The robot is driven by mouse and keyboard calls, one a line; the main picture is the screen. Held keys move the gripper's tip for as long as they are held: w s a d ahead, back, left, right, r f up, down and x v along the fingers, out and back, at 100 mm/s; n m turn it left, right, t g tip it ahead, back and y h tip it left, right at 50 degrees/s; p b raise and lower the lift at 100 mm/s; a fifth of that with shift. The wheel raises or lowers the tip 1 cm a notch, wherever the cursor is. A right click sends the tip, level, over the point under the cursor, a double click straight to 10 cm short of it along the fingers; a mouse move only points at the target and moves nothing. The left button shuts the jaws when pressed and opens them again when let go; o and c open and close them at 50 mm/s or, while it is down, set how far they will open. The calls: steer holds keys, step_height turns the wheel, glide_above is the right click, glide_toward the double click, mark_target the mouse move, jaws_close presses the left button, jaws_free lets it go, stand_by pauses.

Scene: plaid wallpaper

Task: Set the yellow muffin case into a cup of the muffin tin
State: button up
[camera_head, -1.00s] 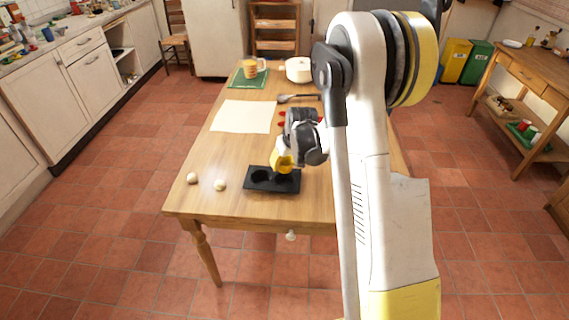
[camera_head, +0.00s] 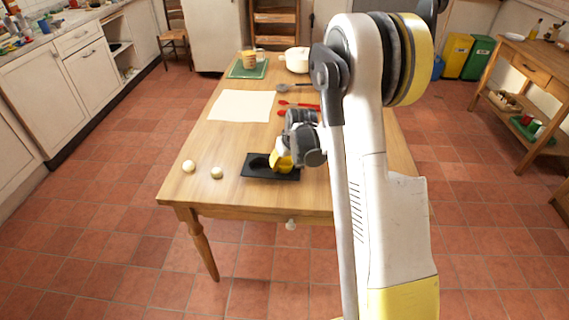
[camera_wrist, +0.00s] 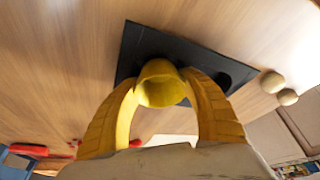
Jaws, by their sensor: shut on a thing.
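The yellow muffin case (camera_wrist: 162,86) is an open round cup. It sits between the two yellow fingers of my gripper (camera_head: 282,164), which is shut on it. In the wrist view its mouth faces the camera, slightly tilted. The black muffin tin (camera_head: 252,172) lies near the table's front edge. My gripper is low over the tin's middle to right part. One dark cup shows left of the fingers in the head view. In the wrist view the tin (camera_wrist: 138,42) lies behind the case, with a dark cup to its right. I cannot tell whether the case touches the tin.
Two pale egg-like balls (camera_head: 216,173) lie left of the tin on the wooden table (camera_head: 205,205). A white sheet (camera_head: 240,105), red utensils (camera_head: 297,104), a white pot (camera_head: 297,59) and a green board (camera_head: 247,70) lie farther back. The left table edge is clear.

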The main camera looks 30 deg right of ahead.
steer(key=shift+s+f, duration=0.1)
steer(key=o, duration=1)
steer(key=shift+o, duration=0.2)
steer(key=v, duration=1.2)
